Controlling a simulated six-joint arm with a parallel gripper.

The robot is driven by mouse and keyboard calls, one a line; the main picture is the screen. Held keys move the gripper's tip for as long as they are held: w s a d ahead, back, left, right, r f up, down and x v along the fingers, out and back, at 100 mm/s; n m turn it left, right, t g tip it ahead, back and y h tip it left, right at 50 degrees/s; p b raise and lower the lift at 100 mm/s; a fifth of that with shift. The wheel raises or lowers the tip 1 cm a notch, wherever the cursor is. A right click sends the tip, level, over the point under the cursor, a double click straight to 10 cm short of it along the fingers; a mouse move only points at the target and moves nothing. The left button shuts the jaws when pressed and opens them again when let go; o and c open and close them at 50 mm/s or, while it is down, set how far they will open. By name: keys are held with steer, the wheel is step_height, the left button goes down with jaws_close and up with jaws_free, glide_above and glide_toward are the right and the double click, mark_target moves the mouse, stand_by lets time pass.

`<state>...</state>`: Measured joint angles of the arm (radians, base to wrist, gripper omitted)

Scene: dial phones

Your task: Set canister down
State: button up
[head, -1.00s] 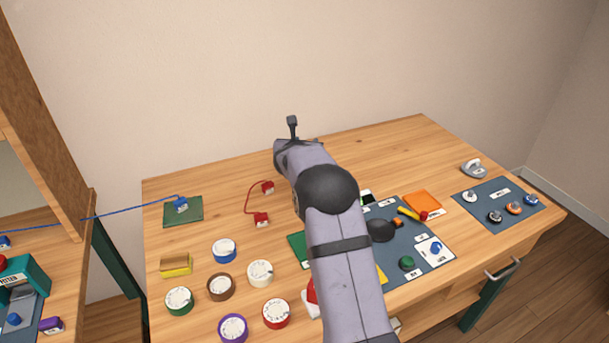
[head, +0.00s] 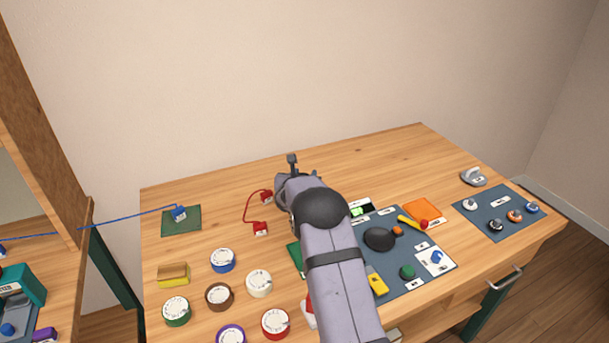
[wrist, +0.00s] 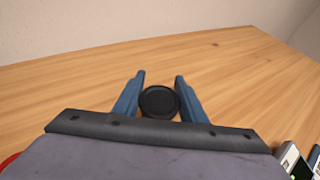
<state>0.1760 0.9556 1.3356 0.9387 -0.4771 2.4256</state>
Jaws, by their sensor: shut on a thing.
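The canister (wrist: 159,101) shows in the wrist view as a round black top with a raised rim. It sits between the two blue fingers of my gripper (wrist: 160,75), which is shut on it. The wooden table lies below and beyond the fingers. I cannot tell whether the canister's base touches the tabletop.
The wooden table (head: 350,155) is clear toward the back. A red cable (head: 247,205) lies left of my arm. Several coloured dials, including a blue one (head: 223,260), are at front left. A dark panel (head: 385,215) with buttons is right of my arm.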

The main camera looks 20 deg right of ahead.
steer(key=shift+f+b, duration=0.25)
steer(key=shift+b, duration=0.1)
steer(key=o, duration=1)
steer(key=shift+r, duration=0.1)
steer(key=shift+o, duration=0.2)
steer(key=shift+r+p, duration=0.25)
steer(key=shift+p, duration=0.15)
steer(key=b+v, duration=0.3)
steer(key=v, duration=0.9)
steer(key=shift+f, duration=0.15)
